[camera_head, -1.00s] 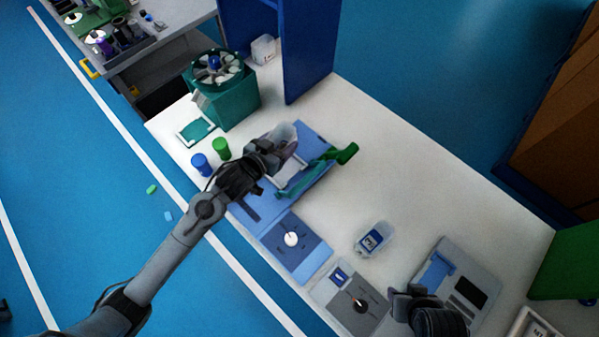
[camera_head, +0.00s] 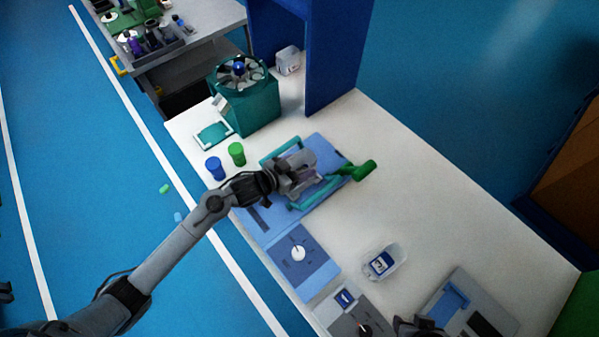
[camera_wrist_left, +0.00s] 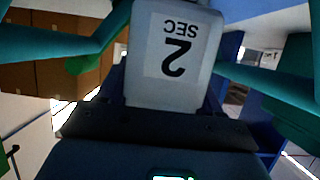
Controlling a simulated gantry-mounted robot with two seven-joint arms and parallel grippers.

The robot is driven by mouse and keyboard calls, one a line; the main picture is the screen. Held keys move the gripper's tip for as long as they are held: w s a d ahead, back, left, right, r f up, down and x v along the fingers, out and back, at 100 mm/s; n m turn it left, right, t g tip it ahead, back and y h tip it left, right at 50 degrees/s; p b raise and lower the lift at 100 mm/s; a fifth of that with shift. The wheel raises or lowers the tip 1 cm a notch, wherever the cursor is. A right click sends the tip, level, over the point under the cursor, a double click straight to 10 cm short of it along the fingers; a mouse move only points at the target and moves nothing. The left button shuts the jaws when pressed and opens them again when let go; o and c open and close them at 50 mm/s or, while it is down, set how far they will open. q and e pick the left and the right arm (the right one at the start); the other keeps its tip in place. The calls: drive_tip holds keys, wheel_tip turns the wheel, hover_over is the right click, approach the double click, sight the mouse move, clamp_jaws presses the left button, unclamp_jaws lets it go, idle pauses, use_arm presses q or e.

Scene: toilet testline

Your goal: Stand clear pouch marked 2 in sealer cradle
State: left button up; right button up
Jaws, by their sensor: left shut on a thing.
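My left gripper (camera_head: 296,178) is shut on a pouch marked "2 SEC" (camera_wrist_left: 178,55), whose lettering is upside down in the left wrist view. It holds the pouch low between the teal bars (camera_head: 283,150) of the sealer on a blue base (camera_head: 328,148). Teal bars flank the pouch on both sides in the left wrist view (camera_wrist_left: 60,44). The gripper hides the pouch's lower end, so I cannot tell whether it touches the cradle. The sealer has a green handle (camera_head: 365,170) on its right. My right gripper (camera_head: 418,326) is cut off at the bottom edge.
Another clear pouch with a blue label (camera_head: 384,263) lies on the white table. A blue cup (camera_head: 215,168) and a green cup (camera_head: 237,154) stand left of the sealer. A teal machine (camera_head: 250,105) and a blue panel (camera_head: 337,60) stand behind.

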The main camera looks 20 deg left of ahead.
sight(299, 173)
use_arm(q)
drive_tip(key=shift+f+b, duration=0.3)
drive_tip(key=shift+f, duration=1.45)
drive_tip(key=o, duration=1.1)
drive_tip(key=shift+f, duration=0.15)
